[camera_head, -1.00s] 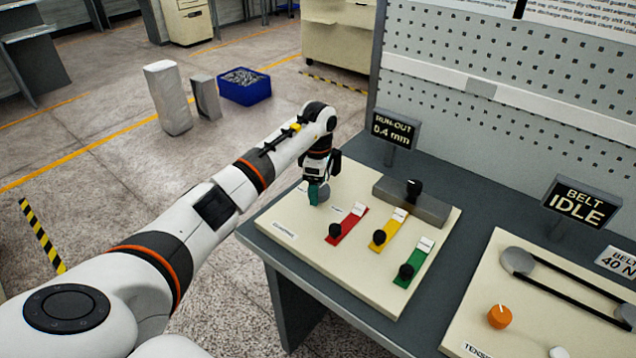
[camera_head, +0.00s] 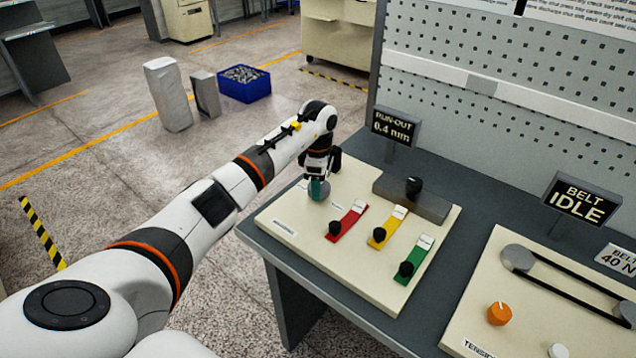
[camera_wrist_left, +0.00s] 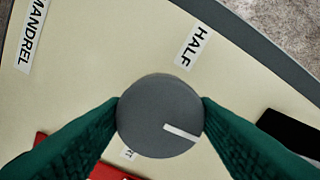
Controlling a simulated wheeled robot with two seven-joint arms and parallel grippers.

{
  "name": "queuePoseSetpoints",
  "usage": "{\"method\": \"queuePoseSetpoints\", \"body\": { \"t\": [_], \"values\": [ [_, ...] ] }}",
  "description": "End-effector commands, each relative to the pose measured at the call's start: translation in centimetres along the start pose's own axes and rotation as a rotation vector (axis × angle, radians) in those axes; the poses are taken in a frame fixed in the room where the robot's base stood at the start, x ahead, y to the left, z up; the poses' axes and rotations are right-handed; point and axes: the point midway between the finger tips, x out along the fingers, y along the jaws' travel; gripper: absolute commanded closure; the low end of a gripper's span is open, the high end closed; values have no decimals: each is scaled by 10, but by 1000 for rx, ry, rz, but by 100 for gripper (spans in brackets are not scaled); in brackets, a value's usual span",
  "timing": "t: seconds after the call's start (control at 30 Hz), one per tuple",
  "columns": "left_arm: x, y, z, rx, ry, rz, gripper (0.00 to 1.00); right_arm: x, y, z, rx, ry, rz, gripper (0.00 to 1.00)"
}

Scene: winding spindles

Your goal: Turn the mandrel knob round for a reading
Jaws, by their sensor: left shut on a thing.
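The mandrel knob (camera_wrist_left: 150,110) is a round grey disc with a white pointer bar in the left wrist view. The bar points toward the lower right. My left gripper (camera_wrist_left: 160,105) has green fingers, one on each side of the knob, and is shut on it. In the head view the left gripper (camera_head: 317,190) stands over the knob (camera_head: 320,194) at the far left of the cream panel (camera_head: 290,228). The run-out display (camera_head: 393,129) reads 0.4 mm. My right gripper is not in view.
Red (camera_head: 350,219), yellow (camera_head: 391,225) and green (camera_head: 416,256) strips with black knobs lie on the same panel. A grey block (camera_head: 430,209) with a black knob stands behind. Labels "MANDREL" (camera_wrist_left: 32,35) and "HALF" (camera_wrist_left: 193,48) are near the knob. The belt display (camera_head: 581,202) reads IDLE.

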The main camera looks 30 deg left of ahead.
Motion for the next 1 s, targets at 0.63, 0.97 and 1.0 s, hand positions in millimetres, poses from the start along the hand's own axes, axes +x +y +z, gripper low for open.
{"method": "queuePoseSetpoints", "body": {
  "t": [0.63, 0.97, 1.0],
  "values": [
    [-1, 1, 0, -547, -1, 0, 70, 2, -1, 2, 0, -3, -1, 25],
    [-1, 1, -1, -860, -1, 0, 70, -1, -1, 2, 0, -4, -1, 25],
    [-1, 2, -1, -898, 0, 0, 70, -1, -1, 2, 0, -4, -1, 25]
  ]
}}
